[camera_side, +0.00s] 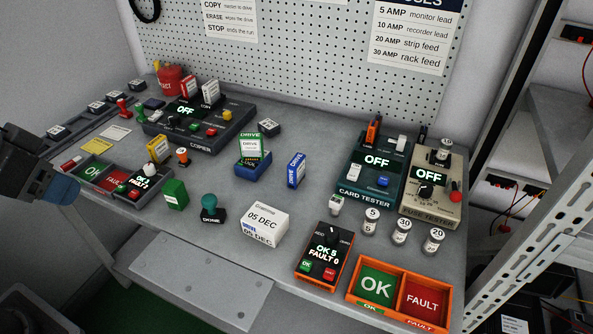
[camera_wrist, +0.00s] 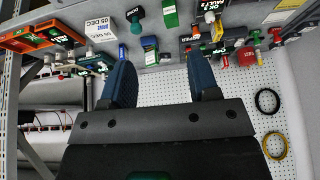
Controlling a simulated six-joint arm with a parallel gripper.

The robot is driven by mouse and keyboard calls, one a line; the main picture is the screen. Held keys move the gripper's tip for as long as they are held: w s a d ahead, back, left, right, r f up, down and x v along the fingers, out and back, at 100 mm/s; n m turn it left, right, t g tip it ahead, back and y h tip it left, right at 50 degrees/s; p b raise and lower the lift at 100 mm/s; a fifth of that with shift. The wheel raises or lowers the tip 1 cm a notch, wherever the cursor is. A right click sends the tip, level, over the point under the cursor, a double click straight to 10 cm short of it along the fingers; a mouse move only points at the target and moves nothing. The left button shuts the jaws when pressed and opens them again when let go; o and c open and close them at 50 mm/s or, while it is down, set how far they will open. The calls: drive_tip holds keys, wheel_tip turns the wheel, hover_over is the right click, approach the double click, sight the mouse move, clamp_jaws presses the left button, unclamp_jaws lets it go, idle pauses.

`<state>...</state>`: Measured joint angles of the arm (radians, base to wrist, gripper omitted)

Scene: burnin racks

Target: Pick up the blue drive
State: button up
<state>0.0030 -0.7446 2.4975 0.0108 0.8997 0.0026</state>
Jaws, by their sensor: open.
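The blue drive (camera_side: 296,170) is a small box with a white label, standing upright on the grey bench just right of the blue dock (camera_side: 253,168). In the wrist view the blue drive (camera_wrist: 122,52) shows small, beyond the left fingertip. A green drive (camera_side: 250,146) stands in the dock. My gripper (camera_side: 62,188) is at the far left edge in the side view, above the bench's left end and well away from the blue drive. In the wrist view its two blue fingers (camera_wrist: 162,75) are apart with nothing between them.
A copier (camera_side: 200,130) holding upright drives stands behind left. A card tester (camera_side: 370,175) and fuse tester (camera_side: 430,185) stand right. A yellow drive (camera_side: 158,148), green block (camera_side: 175,194), DONE stamp (camera_side: 212,208) and date box (camera_side: 264,224) stand around the middle.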

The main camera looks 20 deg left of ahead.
drive_tip(key=w+a+f+m+y, duration=0.2)
drive_tip(key=w+f+m+y, duration=0.15)
drive_tip(key=w+m, duration=0.3)
drive_tip(key=m+t+h, duration=0.4)
drive_tip(key=m+t, duration=0.4)
drive_tip(key=m, duration=2.2)
approach(296, 168)
drive_tip(key=shift+s+a+f+n, duration=0.15)
drive_tip(key=shift+s+a+f, duration=0.1)
drive_tip(key=shift+a, duration=0.35)
drive_tip(key=shift+s+a+f+n, duration=0.1)
drive_tip(key=shift+s+a+f, duration=0.1)
drive_tip(key=shift+a, duration=0.4)
drive_tip(key=x, duration=0.7)
drive_tip(key=shift+w+d+f, duration=0.25)
drive_tip(key=shift+w+d, duration=0.05)
drive_tip(key=shift+w, duration=0.05)
drive_tip(key=shift+d+x, duration=0.15)
drive_tip(key=shift+x, duration=1.4)
drive_tip(key=shift+d+x, duration=0.15)
drive_tip(key=shift+x, duration=1.35)
drive_tip(key=shift+c, duration=0.2)
